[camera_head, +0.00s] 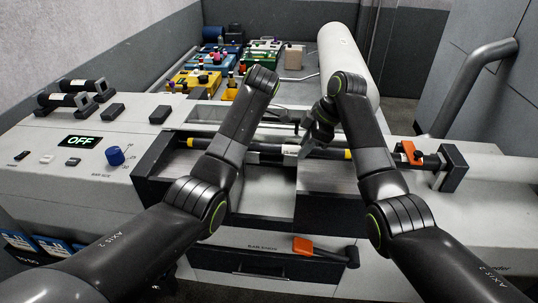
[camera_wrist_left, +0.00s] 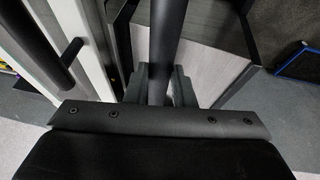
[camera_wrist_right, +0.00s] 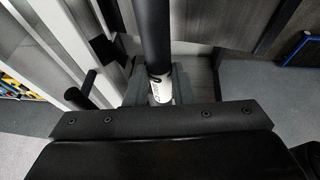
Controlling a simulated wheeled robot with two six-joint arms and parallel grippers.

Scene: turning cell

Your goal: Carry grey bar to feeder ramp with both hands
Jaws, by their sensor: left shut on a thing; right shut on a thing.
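The grey bar, dark with a white label (camera_head: 290,150), runs left to right across the machine top in the head view, with yellow bands near both ends. My right gripper (camera_head: 306,143) is shut on it near the label, and the label shows between its fingers in the right wrist view (camera_wrist_right: 160,90). My left gripper (camera_wrist_left: 157,90) is shut on the bar in the left wrist view; in the head view my left forearm hides it. The feeder ramp (camera_head: 265,190) has pale plates below the bar. I cannot tell whether the bar touches it.
A holder with an orange clamp (camera_head: 411,153) stands right of the bar. Control panel knob (camera_head: 115,155) and "OFF" display (camera_head: 81,141) are at left. Coloured trays (camera_head: 195,82) and a large white cylinder (camera_head: 345,55) are behind.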

